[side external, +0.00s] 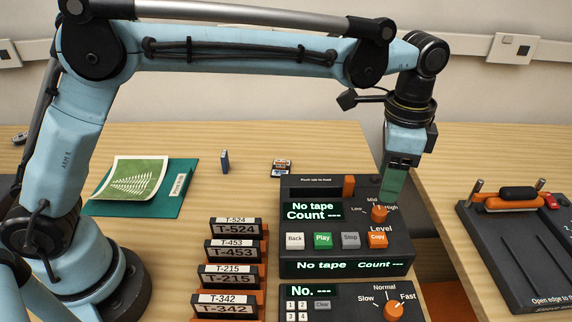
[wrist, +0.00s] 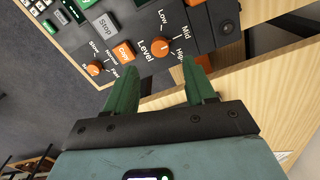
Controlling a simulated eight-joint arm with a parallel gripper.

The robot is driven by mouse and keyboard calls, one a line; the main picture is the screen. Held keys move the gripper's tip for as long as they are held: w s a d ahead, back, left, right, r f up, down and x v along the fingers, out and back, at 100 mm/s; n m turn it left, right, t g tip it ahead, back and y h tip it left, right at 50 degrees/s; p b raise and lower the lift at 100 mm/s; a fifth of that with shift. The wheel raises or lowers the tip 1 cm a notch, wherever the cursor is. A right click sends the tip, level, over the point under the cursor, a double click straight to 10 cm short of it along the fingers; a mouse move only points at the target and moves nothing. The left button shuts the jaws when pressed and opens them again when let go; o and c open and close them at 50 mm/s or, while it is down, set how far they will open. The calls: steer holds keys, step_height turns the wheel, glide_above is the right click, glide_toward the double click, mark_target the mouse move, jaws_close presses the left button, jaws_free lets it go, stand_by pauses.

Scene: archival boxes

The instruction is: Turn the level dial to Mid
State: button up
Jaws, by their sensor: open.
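The orange level dial (side external: 379,214) sits on the right part of the dark tape unit (side external: 345,260), with Low, Mid and High printed around it. It also shows in the wrist view (wrist: 159,50), above the word Level. I cannot tell clearly which mark it points to. My gripper (side external: 391,188) has green fingers pointing down, behind and just right of the dial in the side view. In the wrist view my gripper (wrist: 161,72) is open and empty, with the dial ahead between the line of its two fingertips. The fingers do not appear to touch the dial.
The orange Copy button (side external: 377,237) and other buttons lie left of and below the dial. A second orange dial (side external: 393,309), marked Slow, Normal and Fast, is on the nearer unit. Labelled tapes (side external: 236,250) stand to the left. A gap separates the right-hand table.

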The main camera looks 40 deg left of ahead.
steer(key=shift+r, duration=2.55)
steer(key=shift+a, duration=0.1)
